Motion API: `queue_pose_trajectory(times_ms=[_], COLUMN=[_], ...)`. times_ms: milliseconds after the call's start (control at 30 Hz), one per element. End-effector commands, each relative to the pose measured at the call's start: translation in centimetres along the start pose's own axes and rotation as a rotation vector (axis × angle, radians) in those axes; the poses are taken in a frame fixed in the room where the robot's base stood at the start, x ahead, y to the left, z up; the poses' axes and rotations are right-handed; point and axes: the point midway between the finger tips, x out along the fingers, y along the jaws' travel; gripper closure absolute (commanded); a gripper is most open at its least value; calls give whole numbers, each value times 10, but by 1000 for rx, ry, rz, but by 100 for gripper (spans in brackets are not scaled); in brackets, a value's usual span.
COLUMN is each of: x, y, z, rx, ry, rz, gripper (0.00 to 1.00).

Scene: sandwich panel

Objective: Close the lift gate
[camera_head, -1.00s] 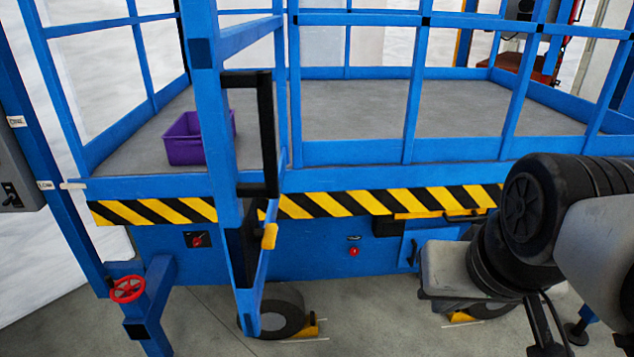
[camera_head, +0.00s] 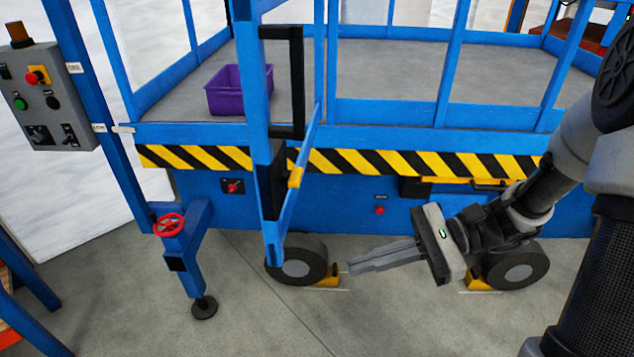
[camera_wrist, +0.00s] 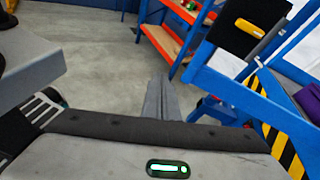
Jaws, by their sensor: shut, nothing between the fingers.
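The lift gate (camera_head: 253,80) is a blue frame on the lift's near side. It stands open, swung out from the platform toward me. It carries a black handle (camera_head: 297,85) and a small yellow part (camera_head: 295,178) lower down. The gate also shows in the wrist view (camera_wrist: 235,92) at right. My gripper (camera_head: 352,266) is shut and empty, low over the floor to the right of the gate's lower end and apart from it. Its fingers show in the wrist view (camera_wrist: 161,88), pointing forward.
A purple bin (camera_head: 238,101) sits on the grey platform behind the gate. A wheel (camera_head: 297,270) stands just behind my fingertips. A red handwheel on a stabilizer leg (camera_head: 168,224) and a control box (camera_head: 47,105) stand at left. An orange shelf (camera_wrist: 165,42) shows beyond. Floor in front is clear.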

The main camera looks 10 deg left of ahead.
Motion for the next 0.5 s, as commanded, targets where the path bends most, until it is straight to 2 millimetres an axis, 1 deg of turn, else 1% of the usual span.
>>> queue_pose_trajectory(times_ms=[33, 100, 233, 367, 500], x=[-3, -7, -14, -16, -4], y=[-9, -20, -34, -40, -44], z=[-9, -18, -31, -35, -31], rx=[67, 135, 213, 240, 241], ry=[-75, -159, -264, -301, -305], rz=[-58, -131, -221, -257, -256], gripper=[100, 100, 100, 100, 100])
